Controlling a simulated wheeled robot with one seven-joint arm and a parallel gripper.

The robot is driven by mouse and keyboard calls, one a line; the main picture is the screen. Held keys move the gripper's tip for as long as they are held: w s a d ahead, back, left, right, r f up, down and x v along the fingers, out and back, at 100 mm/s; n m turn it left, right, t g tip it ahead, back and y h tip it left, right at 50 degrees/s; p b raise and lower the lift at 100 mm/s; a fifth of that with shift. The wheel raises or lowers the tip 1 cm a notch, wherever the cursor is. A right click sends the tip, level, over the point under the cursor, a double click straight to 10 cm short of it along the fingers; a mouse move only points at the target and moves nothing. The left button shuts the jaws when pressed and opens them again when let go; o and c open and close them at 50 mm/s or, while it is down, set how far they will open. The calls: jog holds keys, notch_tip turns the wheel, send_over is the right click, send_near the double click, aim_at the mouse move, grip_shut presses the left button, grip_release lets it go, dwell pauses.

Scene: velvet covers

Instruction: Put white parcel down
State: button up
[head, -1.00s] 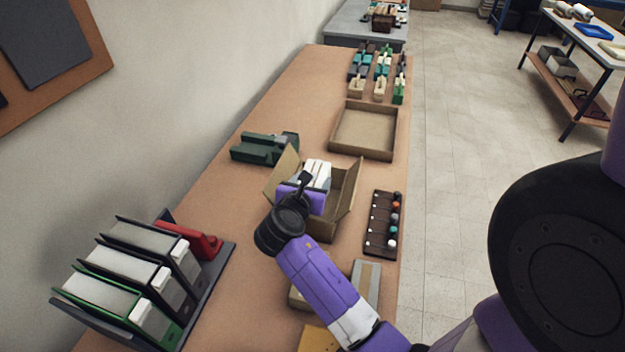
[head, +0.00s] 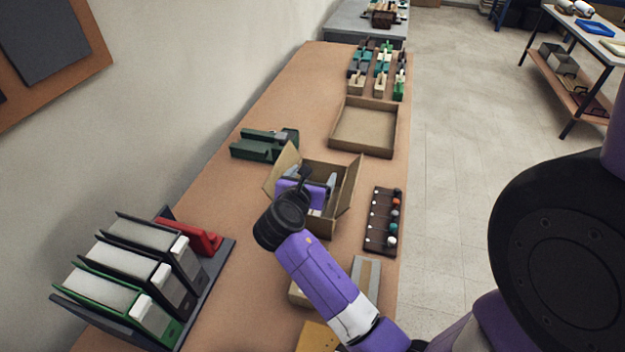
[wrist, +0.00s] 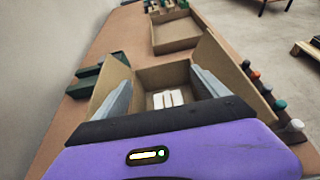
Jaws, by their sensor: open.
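The white parcel (wrist: 168,98) lies on the floor of an open cardboard box (wrist: 152,76), below and between my fingers in the wrist view. In the head view the same box (head: 345,188) stands on the bench with its flaps up, and my gripper hides most of its inside. My gripper (wrist: 165,88) is open, its two grey fingers apart on either side above the parcel, and it holds nothing. In the head view my gripper (head: 318,183) is at the box's mouth.
An empty shallow tray (head: 364,127) lies beyond the box. A dark green object (head: 264,146) is to the left, a dark rack with coloured knobs (head: 383,222) to the right. A row of binders (head: 140,265) stands at the near left. Flat cartons (head: 366,275) lie near my arm.

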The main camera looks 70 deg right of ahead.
jog(key=v, duration=1.1)
jog(key=shift+a, duration=0.4)
jog(key=shift+s+r, duration=0.1)
